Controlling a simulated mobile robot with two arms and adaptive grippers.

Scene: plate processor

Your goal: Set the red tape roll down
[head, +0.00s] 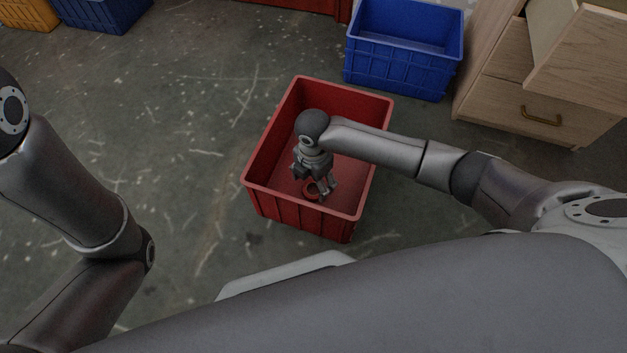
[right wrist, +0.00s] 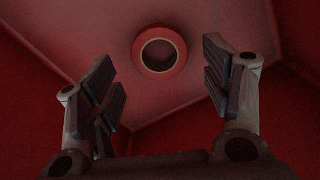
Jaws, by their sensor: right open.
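The red tape roll (head: 311,190) lies inside the red crate (head: 262,203), on its floor near the front wall. In the right wrist view the roll (right wrist: 160,52) lies flat, with its round hole showing, beyond and between the fingertips. My right gripper (head: 322,191) reaches down into the crate just above the roll. Its fingers (right wrist: 165,82) are spread wide with nothing between them, and they do not touch the roll. My left gripper is out of view; only my left arm shows at the left.
A blue crate (head: 401,70) stands behind the red crate to the right. A wooden drawer cabinet (head: 500,90) with an open drawer is at the right. Another blue crate (head: 100,17) and a yellow crate (head: 28,14) are at the back left. The floor left of the red crate is clear.

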